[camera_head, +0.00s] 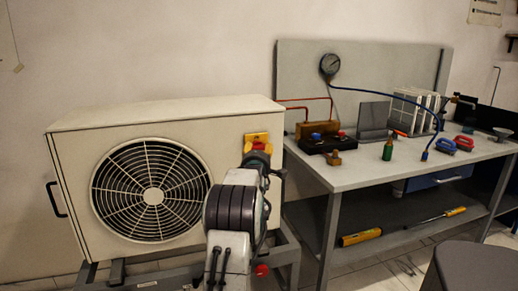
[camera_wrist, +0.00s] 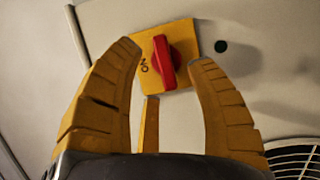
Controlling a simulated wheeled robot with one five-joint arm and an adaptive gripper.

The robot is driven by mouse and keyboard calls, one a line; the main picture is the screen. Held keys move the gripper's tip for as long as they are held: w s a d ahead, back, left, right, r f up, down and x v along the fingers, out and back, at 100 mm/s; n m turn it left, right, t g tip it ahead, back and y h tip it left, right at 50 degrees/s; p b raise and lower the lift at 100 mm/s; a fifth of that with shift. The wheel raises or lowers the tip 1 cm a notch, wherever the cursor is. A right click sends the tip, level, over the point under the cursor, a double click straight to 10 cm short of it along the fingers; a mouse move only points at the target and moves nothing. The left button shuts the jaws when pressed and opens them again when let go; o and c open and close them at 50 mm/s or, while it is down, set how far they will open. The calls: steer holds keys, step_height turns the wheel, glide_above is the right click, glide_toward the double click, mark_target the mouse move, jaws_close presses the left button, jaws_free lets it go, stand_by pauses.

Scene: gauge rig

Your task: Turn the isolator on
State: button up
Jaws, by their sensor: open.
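The isolator is a yellow plate (camera_wrist: 184,32) with a red rotary handle (camera_wrist: 162,62) on the outdoor unit's front panel. In the wrist view the handle stands nearly upright, and a black ON mark, turned sideways, is printed beside it on the left. I cannot tell how far the tips are from the plate.
The cream outdoor unit (camera_head: 75,165) has a round fan grille (camera_head: 150,190) left of the isolator. A grey workbench (camera_head: 350,178) with a gauge (camera_head: 330,65), blue hose and several small tools stands to the right. A dark round hole (camera_wrist: 221,46) is beside the plate.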

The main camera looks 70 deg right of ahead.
mark_target(259, 148)
steer(key=shift+p+x, duration=0.3)
steer(key=shift+x, duration=1.5)
jaws_close()
